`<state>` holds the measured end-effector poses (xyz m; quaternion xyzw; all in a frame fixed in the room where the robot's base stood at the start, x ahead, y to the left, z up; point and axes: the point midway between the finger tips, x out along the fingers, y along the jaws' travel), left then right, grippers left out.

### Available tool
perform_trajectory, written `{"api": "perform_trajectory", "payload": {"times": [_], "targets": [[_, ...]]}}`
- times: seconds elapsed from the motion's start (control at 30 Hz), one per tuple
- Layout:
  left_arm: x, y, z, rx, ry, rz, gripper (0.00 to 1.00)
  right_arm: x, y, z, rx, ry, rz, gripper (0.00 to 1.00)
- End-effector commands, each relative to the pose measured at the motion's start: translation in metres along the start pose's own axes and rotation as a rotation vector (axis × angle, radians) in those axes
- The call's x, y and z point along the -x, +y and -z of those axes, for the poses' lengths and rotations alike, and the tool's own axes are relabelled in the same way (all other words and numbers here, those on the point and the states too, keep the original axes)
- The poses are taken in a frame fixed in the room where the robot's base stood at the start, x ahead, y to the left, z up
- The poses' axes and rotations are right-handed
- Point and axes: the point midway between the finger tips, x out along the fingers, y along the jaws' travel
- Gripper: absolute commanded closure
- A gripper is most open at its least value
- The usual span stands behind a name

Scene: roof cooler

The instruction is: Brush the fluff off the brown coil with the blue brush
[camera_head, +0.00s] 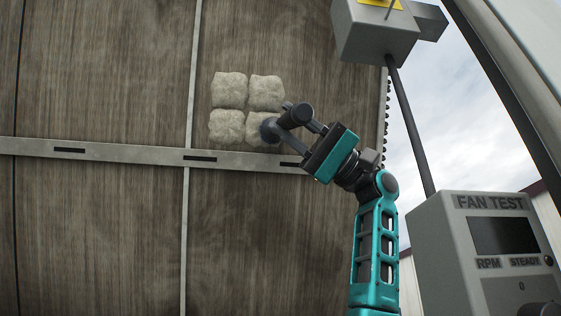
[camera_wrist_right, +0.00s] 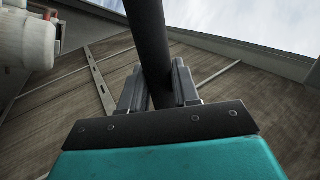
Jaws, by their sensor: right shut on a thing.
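The brown coil (camera_head: 110,95) is a large upright face with fine vertical fins, split by grey metal strips. Several pale fluff pads (camera_head: 229,89) sit on it in a tight block, above the horizontal strip. My right gripper (camera_head: 305,122) is in front of the coil and shut on a dark round handle, which also shows between the fingers in the right wrist view (camera_wrist_right: 155,55). The blue brush (camera_head: 269,130) has its dull blue head over the lower right pad, partly covering it; I cannot tell whether it touches. My left gripper is out of view.
A grey fan test box (camera_head: 455,225) with a dark screen stands at the lower right. A grey box (camera_head: 375,38) on a dark pole (camera_head: 410,130) is at the top right. The coil's left and lower areas are clear.

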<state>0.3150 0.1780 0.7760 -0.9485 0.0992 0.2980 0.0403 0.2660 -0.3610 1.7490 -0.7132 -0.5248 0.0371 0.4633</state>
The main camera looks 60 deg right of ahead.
Motion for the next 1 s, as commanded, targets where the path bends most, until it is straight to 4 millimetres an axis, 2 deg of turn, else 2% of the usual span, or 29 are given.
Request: {"api": "perform_trajectory", "payload": {"times": [0.33,1.0], "targets": [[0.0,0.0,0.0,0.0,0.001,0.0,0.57,0.001,-0.001,0.002,0.003,0.008,0.002,1.0],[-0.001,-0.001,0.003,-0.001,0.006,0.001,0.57,-0.044,0.027,0.001,0.0,0.002,0.0,1.0]]}}
